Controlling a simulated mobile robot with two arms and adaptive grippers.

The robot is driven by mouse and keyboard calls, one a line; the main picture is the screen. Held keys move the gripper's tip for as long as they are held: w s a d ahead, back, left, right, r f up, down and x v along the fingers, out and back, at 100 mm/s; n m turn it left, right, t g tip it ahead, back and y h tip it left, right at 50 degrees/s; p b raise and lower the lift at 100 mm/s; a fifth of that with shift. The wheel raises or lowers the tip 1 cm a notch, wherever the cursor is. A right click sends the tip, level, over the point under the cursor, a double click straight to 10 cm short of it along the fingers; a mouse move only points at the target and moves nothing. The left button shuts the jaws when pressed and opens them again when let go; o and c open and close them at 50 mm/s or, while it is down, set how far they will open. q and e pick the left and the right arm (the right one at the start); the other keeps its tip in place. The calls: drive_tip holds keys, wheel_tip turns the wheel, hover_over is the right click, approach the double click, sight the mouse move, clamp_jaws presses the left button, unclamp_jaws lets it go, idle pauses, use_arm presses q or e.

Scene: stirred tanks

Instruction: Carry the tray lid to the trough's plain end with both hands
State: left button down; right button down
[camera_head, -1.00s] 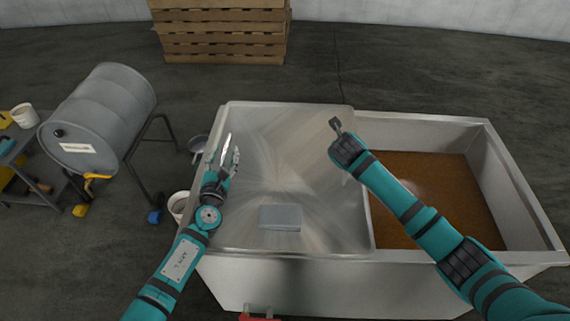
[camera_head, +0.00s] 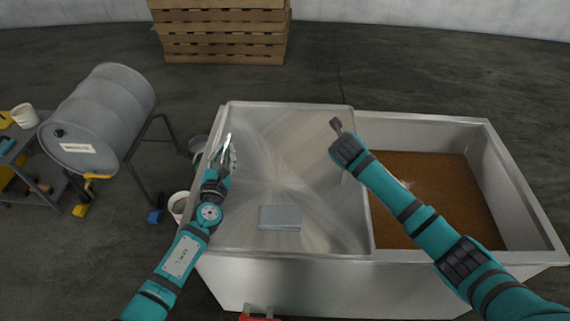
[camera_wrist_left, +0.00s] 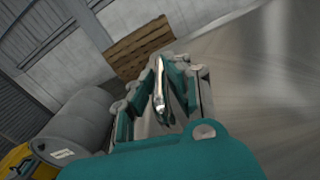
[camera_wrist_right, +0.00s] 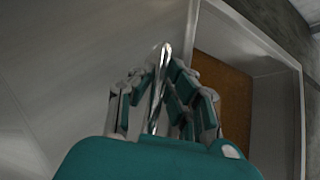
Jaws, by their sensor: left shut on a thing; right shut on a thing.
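The tray lid (camera_head: 290,170) is a broad brushed-metal sheet lying over the left part of the trough (camera_head: 508,190). My left gripper (camera_head: 226,150) is shut on the lid's left edge, and that edge shows between its fingers in the left wrist view (camera_wrist_left: 160,85). My right gripper (camera_head: 337,126) is shut on the lid's right edge; in the right wrist view the bright edge (camera_wrist_right: 160,85) runs between the fingers. Brown liquid (camera_head: 440,190) fills the uncovered right part of the trough. The right fingertips are partly hidden in the head view by the wrist.
A grey plate (camera_head: 280,217) lies on the lid near its front. A grey drum (camera_head: 105,110) on a stand, buckets (camera_head: 178,205) and a cart (camera_head: 40,180) stand left of the trough. Wooden pallets (camera_head: 220,35) are stacked behind. Open floor lies between.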

use_arm(q)
drive_tip(key=shift+d, duration=0.1)
use_arm(e)
drive_tip(key=shift+a, duration=0.15)
